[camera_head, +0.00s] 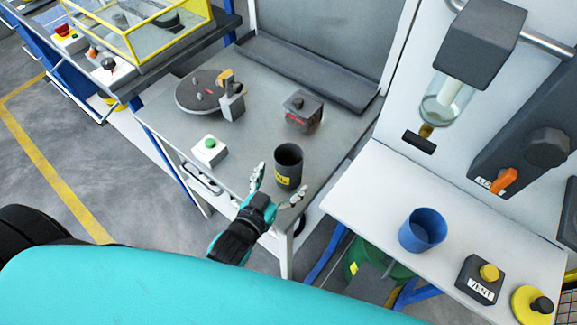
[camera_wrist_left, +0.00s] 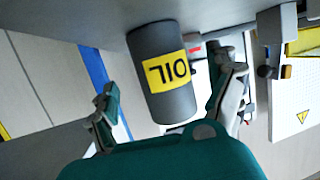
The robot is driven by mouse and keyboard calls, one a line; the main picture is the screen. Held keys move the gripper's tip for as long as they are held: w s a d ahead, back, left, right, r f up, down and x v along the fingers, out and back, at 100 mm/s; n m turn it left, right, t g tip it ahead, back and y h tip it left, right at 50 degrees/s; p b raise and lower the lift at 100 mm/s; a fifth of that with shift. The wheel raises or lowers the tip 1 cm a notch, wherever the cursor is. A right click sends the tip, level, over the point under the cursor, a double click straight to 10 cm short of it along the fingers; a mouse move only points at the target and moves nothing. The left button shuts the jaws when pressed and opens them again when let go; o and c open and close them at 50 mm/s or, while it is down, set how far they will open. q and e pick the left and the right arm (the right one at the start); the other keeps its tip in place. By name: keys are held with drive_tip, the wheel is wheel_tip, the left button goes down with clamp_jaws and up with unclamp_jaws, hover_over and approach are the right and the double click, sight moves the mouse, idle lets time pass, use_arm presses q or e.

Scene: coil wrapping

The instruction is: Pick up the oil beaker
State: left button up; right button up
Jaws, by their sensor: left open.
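The oil beaker (camera_head: 288,158) is a dark grey cup with a yellow label. It stands upright near the front right edge of the grey workbench (camera_head: 180,135). In the left wrist view the beaker (camera_wrist_left: 158,48) shows its OIL label upside down. My left gripper (camera_head: 277,187) is open at the near side of the beaker, with one finger to its left and one to its right. In the left wrist view the gripper (camera_wrist_left: 172,92) has its fingers spread on either side of the beaker. I cannot tell whether either finger touches it. My right gripper is out of view.
A white box with a green button (camera_head: 209,149), a round turntable (camera_head: 200,92) and a small dark device (camera_head: 302,110) share the bench. On the white side table (camera_head: 370,205) stand a blue cup (camera_head: 422,230) and a VENT button box (camera_head: 480,280). Bare bench lies left of the beaker.

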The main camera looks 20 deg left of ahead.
sight(294, 163)
use_arm(q)
drive_tip(key=p+x, duration=0.1)
drive_tip(key=x, duration=0.4)
drive_tip(key=shift+a+r, duration=0.1)
drive_tip(key=c, duration=1.5)
